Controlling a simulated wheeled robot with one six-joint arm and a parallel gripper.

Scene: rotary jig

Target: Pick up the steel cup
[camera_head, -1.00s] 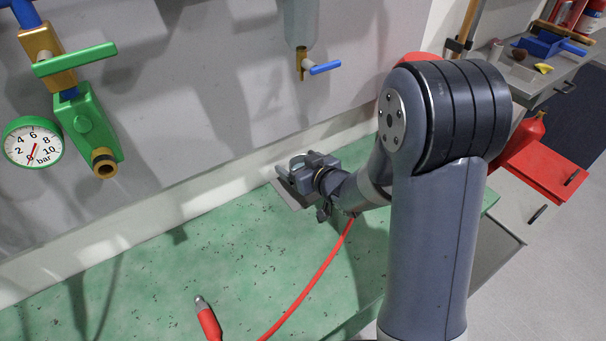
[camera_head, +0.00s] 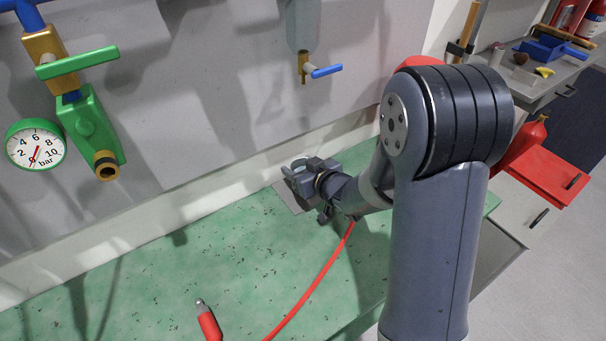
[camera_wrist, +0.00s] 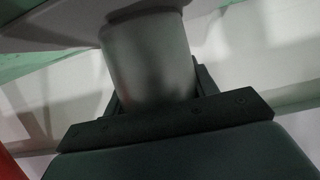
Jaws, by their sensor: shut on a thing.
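The steel cup (camera_wrist: 150,68) is a plain, dull grey cylinder in the middle of the wrist view. My gripper (camera_wrist: 158,88) is shut on it, with a dark finger at each side. In the head view my gripper (camera_head: 303,178) is low over the far edge of the green bench, by the wall. I cannot make out the cup clearly there. A grey plate (camera_head: 287,198) lies under my gripper. A grey surface (camera_wrist: 60,14) meets the cup's end in the wrist view; I cannot tell whether the cup rests on it.
The green bench (camera_head: 230,260) is mostly clear. A red hose (camera_head: 312,283) and a red-handled tool (camera_head: 208,322) lie on it. A tap with a blue lever (camera_head: 325,71) and a green valve with a gauge (camera_head: 36,147) are on the wall above.

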